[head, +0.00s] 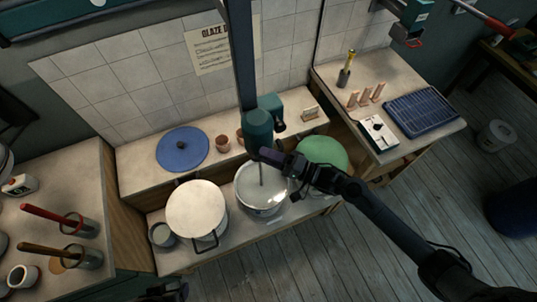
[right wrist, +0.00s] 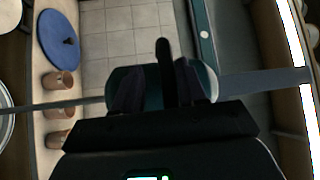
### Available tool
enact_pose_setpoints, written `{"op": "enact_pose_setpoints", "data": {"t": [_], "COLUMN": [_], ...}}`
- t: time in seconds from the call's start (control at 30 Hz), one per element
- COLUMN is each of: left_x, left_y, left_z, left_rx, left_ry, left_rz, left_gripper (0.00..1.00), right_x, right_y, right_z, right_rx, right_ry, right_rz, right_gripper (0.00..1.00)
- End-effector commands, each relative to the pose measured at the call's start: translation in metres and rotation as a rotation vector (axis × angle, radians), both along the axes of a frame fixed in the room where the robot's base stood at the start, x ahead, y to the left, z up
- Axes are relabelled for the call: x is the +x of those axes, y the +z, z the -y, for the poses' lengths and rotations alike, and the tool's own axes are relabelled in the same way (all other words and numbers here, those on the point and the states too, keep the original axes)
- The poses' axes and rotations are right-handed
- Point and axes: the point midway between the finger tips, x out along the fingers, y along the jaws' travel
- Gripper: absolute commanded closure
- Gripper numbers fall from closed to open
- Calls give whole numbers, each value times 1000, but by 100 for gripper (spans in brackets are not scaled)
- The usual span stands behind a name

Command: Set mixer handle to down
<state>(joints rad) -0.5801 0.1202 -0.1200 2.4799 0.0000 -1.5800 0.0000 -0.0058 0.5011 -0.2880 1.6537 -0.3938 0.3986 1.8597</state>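The teal mixer head (head: 258,128) hangs on a vertical column (head: 240,55), its thin shaft (head: 262,172) reaching into a white bucket (head: 251,200). My right gripper (head: 281,160) is close against the mixer's lower front. In the right wrist view its two dark fingers (right wrist: 158,88) are spread in front of the teal head (right wrist: 207,82). A dark bar, seemingly the mixer handle (right wrist: 163,58), stands between them, with a gap visible on its left. Whether a finger touches it is unclear. A dark part of my left gripper (head: 168,292) shows at the bottom edge; its fingers are unclear.
A white lidded pot (head: 196,207) stands left of the bucket and a green round lid (head: 322,152) right of it. A blue lid (head: 182,148) and small brown cups (head: 222,143) are on the shelf behind. My right arm crosses over open floor.

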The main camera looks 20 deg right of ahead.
Motion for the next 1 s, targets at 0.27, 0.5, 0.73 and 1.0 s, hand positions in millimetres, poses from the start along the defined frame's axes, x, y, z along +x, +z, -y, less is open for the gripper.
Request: {"op": "enact_pose_setpoints", "data": {"t": [0.27,0.5,0.73,1.0], "left_x": [0,0,0,0], "left_y": [-1,-6,-12,-14], "left_z": [2,1,0,-2], "left_rx": [-7,-5,2,7], "left_ry": [5,3,-1,-4], "left_rz": [0,0,0,0], "left_gripper": [31,31,31,31], "right_x": [-4,-29,-55,-72], "right_y": [0,-6,-11,-13], "right_z": [5,30,58,76], "right_rx": [1,-1,-1,0], "right_ry": [-1,0,0,0], "right_rz": [2,1,-1,0], "right_gripper": [59,59,59,59]}}
